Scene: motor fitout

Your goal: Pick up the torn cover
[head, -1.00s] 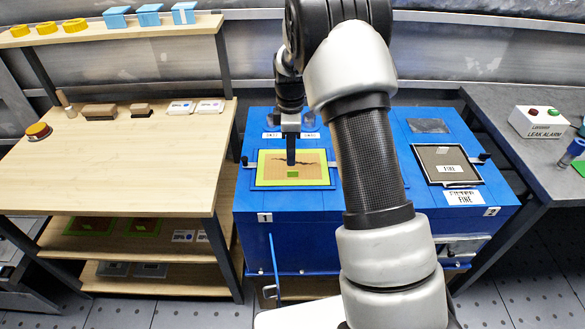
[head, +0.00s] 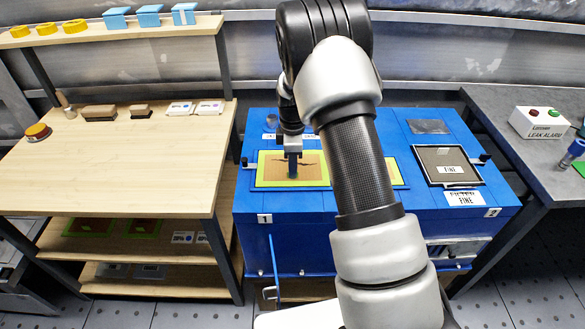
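The torn cover (head: 312,172) is a tan panel with a yellow-green frame and a dark, jagged tear across its upper part. It lies flat in the left place on top of the blue cabinet, near label 1. My gripper (head: 292,173) points straight down over the middle of the cover, its fingertips at or very close to the surface. The small green tab at the cover's middle is hidden behind the fingers. I cannot tell whether the fingers are apart or closed on it.
A second green-framed panel (head: 398,174) is mostly hidden behind my arm. A dark "FINE" panel (head: 447,163) lies at the cabinet's right. A leak alarm box (head: 541,122) stands at right.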

